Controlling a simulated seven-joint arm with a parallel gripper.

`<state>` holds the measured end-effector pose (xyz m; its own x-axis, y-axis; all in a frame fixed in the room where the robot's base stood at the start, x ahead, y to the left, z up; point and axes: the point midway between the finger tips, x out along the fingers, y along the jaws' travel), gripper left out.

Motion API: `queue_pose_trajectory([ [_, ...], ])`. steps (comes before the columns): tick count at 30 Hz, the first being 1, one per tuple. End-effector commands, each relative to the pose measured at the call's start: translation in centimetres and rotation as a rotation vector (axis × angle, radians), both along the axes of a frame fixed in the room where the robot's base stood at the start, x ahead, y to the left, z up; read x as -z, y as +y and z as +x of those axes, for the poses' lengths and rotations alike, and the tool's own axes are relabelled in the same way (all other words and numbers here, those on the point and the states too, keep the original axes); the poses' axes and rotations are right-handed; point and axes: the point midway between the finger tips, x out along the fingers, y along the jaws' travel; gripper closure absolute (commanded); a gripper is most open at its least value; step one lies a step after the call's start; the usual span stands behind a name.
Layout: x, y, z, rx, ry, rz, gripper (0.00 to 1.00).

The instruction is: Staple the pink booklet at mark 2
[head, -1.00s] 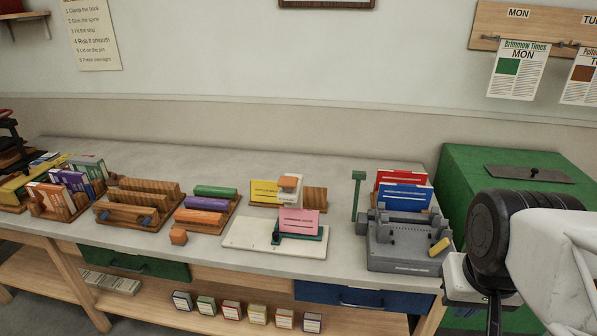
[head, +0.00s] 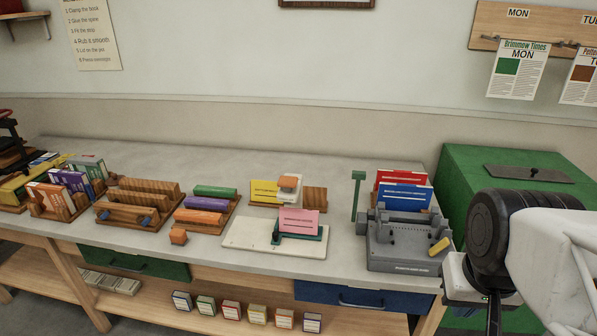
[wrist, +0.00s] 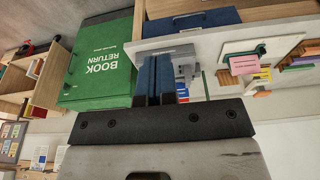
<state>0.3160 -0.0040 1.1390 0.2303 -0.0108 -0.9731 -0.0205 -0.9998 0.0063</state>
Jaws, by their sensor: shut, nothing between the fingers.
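The pink booklet (head: 298,222) stands upright in a dark green holder (head: 290,238) on a pale board on the bench. It also shows in the wrist view (wrist: 244,65). A grey machine (head: 402,245) with a yellow part stands to its right; I cannot tell for sure that it is the stapler. No numbered mark can be read. My gripper (wrist: 158,62) is shut and empty, with its blue-grey fingers together in the wrist view. In the head view its end (head: 493,316) is at the lower right, apart from the booklet, with its fingertips cut off or hidden.
Red and blue booklets (head: 404,196) stand in a rack behind the grey machine. A green book-return box (head: 468,165) is at the right.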

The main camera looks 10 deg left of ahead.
Motion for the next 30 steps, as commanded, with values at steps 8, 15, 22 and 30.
queue_pose_trajectory([
  [8, -0.6, 0.2, 1.6, -0.009, -0.002, -0.023, 1.00],
  [15, -1.9, 0.7, 5.5, -0.030, -0.012, -0.078, 1.00],
  [22, -3.4, 2.1, 10.9, -0.060, -0.038, -0.148, 1.00],
  [30, -4.7, 4.6, 17.3, -0.099, -0.079, -0.223, 1.00],
])
